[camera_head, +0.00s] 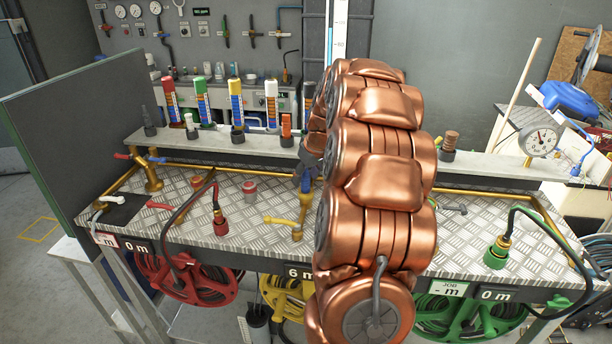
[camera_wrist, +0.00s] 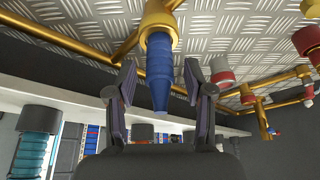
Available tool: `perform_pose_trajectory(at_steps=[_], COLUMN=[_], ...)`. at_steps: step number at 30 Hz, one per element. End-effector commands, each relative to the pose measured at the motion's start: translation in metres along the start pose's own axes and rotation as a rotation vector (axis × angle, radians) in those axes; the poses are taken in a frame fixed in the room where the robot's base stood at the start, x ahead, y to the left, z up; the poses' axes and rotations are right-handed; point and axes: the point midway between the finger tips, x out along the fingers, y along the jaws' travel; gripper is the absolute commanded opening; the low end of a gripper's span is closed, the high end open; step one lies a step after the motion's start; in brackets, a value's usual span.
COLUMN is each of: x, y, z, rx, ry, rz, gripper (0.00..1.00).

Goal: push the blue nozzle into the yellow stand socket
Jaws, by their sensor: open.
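My gripper (camera_wrist: 160,84) is open, with one finger on each side of the nozzle and visible gaps between. In the head view my copper arm covers the bench right of the nozzle and hides most of my gripper.
A red hose fitting (camera_head: 220,223) and a green one (camera_head: 497,253) stand on the plate. A small red-capped piece (camera_head: 250,191) is left of the stand. A grey shelf (camera_head: 210,140) with several coloured nozzles runs behind. A dark panel (camera_head: 85,150) closes the left end.

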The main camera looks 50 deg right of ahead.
Motion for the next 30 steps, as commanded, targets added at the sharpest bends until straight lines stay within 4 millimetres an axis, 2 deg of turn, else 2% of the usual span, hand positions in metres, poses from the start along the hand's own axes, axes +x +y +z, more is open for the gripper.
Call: perform_pose_trajectory(at_steps=[5,9,18,24,30], x=[-0.023,-0.052,-0.102,-0.118,-0.121], y=[0.001,0.001,0.001,0.000,0.000], z=[0.000,-0.002,-0.001,0.000,0.000], rx=[-0.001,-0.001,-0.001,0.000,0.000], ry=[0.003,0.008,0.004,0.000,-0.001], rz=[0.002,0.005,0.002,-0.001,-0.001], gripper=[0.52,0.52,0.52,0.52,0.52])
